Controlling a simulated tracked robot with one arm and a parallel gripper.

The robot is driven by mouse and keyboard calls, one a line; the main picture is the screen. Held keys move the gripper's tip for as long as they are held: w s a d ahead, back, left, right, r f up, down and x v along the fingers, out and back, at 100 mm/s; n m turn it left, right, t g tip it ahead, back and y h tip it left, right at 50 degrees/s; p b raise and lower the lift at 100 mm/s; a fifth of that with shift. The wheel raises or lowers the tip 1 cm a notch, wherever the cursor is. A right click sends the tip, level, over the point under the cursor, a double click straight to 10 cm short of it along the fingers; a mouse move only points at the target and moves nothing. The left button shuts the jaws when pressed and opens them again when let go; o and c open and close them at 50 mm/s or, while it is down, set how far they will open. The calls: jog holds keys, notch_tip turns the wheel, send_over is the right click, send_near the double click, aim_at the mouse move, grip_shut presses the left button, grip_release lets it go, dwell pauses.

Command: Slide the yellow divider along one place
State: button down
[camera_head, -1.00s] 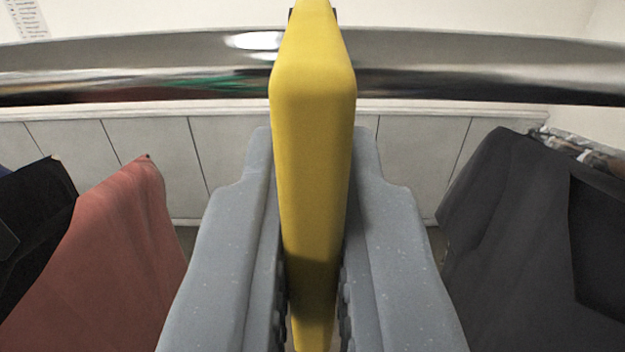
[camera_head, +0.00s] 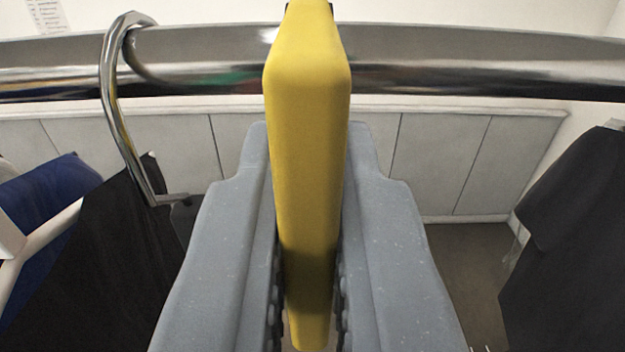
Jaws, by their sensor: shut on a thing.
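The yellow divider (camera_head: 308,130) stands upright in the middle of the view, its top at the shiny metal rail (camera_head: 450,78). My gripper (camera_head: 310,200) is shut on the divider, one grey finger on each side of it. The divider hides the part of the rail behind it. I cannot see how it sits around the rail.
A metal hanger hook (camera_head: 118,95) is over the rail to the left, with a black garment (camera_head: 110,260) below it. A blue garment (camera_head: 50,195) hangs further left. A dark grey garment (camera_head: 575,220) hangs at the right. Free room lies between it and my gripper.

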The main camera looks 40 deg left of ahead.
jog(key=c, duration=1.5)
grip_release()
jog(key=b+v, duration=0.4)
jog(key=v, duration=0.9)
jog(key=shift+s+d+f, duration=0.1)
jog(key=shift+s+d, duration=0.15)
jog(key=shift+s, duration=0.05)
